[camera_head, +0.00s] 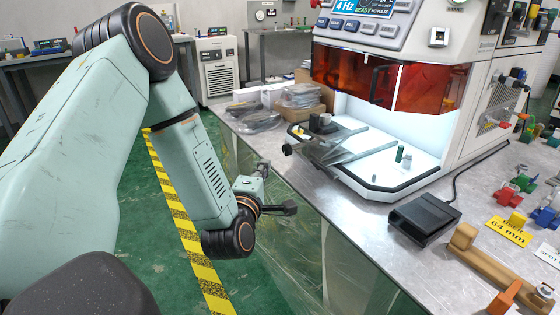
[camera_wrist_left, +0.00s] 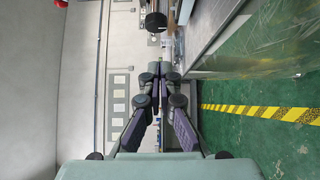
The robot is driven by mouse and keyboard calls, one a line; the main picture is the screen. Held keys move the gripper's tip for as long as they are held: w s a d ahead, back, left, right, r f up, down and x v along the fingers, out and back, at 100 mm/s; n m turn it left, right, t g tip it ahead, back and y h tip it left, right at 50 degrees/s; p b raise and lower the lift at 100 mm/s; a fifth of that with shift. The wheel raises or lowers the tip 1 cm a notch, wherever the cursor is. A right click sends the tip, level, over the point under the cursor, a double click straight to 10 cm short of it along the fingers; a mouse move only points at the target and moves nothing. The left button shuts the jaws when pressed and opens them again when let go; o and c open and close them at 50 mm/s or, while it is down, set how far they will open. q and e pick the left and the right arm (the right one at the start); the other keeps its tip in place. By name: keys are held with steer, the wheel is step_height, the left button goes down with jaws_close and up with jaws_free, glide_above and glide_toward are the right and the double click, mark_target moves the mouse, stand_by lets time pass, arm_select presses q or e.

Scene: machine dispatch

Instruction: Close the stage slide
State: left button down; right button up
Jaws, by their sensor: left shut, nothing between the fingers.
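The stage slide (camera_head: 335,150) is a grey plate that sticks out to the left from the lit opening of the white machine (camera_head: 470,140). A small dark block with a grey part sits on it. A black round knob (camera_head: 287,150) is at its outer left end, over the bench edge. My left gripper (camera_head: 263,166) is shut and empty, just left of and below that knob, with a visible gap. In the left wrist view my fingers (camera_wrist_left: 161,68) come together, and a dark round knob (camera_wrist_left: 155,22) shows beyond their tips. My right gripper is not in view.
The metal bench (camera_head: 375,225) carries a black pedal-like box (camera_head: 424,217), a tan handle and coloured clamps at right. Bagged parts (camera_head: 300,95) lie behind the slide. An amber shield (camera_head: 350,75) hangs above the opening. Floor left of the bench is free, with yellow-black tape.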

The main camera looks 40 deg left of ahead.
arm_select(q)
steer(key=w, duration=0.3)
steer(key=w+b, duration=0.1)
steer(key=w, duration=0.1)
steer(key=shift+d, duration=0.35)
steer(key=shift+w, duration=0.35)
steer(key=shift+d, duration=0.1)
